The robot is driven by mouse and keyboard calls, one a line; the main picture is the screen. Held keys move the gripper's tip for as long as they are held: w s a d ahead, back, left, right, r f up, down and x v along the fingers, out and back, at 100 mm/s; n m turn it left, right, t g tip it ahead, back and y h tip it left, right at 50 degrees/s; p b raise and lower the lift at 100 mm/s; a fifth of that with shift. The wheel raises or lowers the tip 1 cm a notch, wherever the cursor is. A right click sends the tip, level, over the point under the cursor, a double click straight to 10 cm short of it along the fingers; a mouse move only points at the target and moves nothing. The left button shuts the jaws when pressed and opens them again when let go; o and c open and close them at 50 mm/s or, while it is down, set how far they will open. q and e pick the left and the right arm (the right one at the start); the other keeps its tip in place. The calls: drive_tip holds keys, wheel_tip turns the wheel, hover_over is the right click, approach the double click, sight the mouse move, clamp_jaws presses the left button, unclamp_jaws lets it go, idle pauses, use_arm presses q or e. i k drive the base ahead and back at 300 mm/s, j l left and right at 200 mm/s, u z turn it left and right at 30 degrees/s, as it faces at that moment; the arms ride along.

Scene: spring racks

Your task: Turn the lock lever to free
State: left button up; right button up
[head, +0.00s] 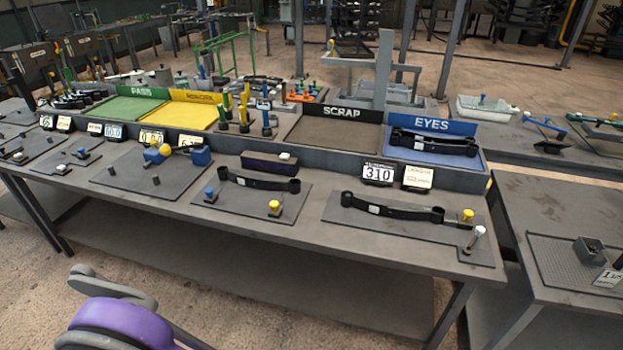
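A small lever with a white knob (479,231) stands at the right end of a dark fixture plate (350,228) near the table's right front corner. It tilts up to the right; I take it for the lock lever, but no label marks it. Beside it is a yellow-knobbed pin (468,215). A black leaf spring (392,209) with an eye at each end and a white tag lies on the same plate. Whether the lever locks or frees the spring cannot be told. Neither gripper shows in the head view.
A second leaf spring (258,181) lies on the plate to the left. Behind are a "310" display (378,174), a note card (417,177), and the SCRAP (333,138) and blue EYES (479,157) trays. Another table (560,205) stands at right, across a narrow gap.

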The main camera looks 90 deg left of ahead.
sight(480, 230)
drive_tip(key=u, duration=2.95)
